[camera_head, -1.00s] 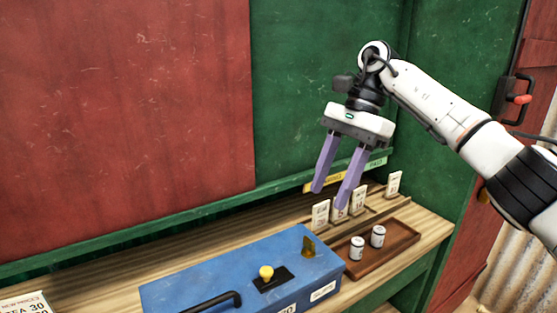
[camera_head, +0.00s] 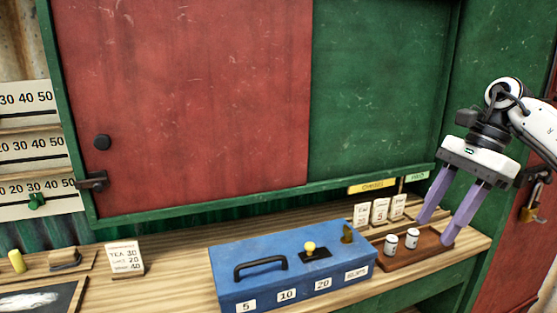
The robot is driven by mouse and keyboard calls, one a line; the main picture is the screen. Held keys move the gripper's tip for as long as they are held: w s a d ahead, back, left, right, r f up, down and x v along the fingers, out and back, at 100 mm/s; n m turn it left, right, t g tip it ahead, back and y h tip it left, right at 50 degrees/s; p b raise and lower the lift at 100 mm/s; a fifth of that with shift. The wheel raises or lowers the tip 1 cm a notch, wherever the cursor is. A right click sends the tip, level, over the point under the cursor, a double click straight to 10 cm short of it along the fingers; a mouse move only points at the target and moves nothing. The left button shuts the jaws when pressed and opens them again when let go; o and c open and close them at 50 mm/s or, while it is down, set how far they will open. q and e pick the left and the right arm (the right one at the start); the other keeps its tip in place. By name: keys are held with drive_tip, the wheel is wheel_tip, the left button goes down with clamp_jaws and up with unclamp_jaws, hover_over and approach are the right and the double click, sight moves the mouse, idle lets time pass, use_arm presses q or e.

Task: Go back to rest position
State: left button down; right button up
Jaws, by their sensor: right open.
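My right gripper (camera_head: 453,212) is at the right of the head view, open and empty, its two purple fingers pointing down. It hangs in front of the green wall, and its fingertips overlap the right part of the brown tray (camera_head: 430,252) in the picture. I cannot tell its exact height above the tray. My right arm comes in from the right edge. My left gripper is not in view.
A blue box (camera_head: 232,280) with a black handle and yellow knob stands on the wooden counter (camera_head: 180,283). Two white cylinders (camera_head: 391,245) stand in the tray, with several small cards (camera_head: 380,211) behind. A price card (camera_head: 125,258) stands at left, with counter clear beside it.

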drive_tip(key=s+d+m+t, duration=0.1)
drive_tip(key=s+d+m, duration=0.15)
drive_tip(key=d, duration=0.55)
drive_tip(key=s+d+m+t, duration=0.1)
drive_tip(key=s+d, duration=0.2)
drive_tip(key=d, duration=0.6)
drive_tip(key=w+a+f+m+t+y, duration=0.2)
drive_tip(key=a+f+m+t+y, duration=0.2)
drive_tip(key=a+f+m, duration=0.45)
drive_tip(key=w+a+f+m+t+y, duration=0.35)
drive_tip(key=a+f+m, duration=0.25)
drive_tip(key=a+f, duration=0.55)
drive_tip(key=s+d+f+m+t+h, duration=0.25)
drive_tip(key=s+f+m, duration=0.3)
drive_tip(key=m, duration=0.35)
drive_tip(key=s+d+f+m+t+h, duration=0.1)
drive_tip(key=s+d+f+m+h, duration=0.3)
drive_tip(key=f+m, duration=0.4)
drive_tip(key=s+d+f+m+g+h, duration=0.2)
drive_tip(key=s+f+m, duration=0.35)
drive_tip(key=s, duration=0.35)
drive_tip(key=s+d+f+m+g+h, duration=0.35)
drive_tip(key=s+m, duration=0.25)
drive_tip(key=s, duration=0.3)
drive_tip(key=a+f+m+t+y, duration=0.2)
drive_tip(key=a+m, duration=0.5)
drive_tip(key=a, duration=1.4)
drive_tip(key=shift+s+a+f+m, duration=0.35)
drive_tip(key=shift+s+a+f, duration=0.05)
drive_tip(key=shift+s, duration=0.05)
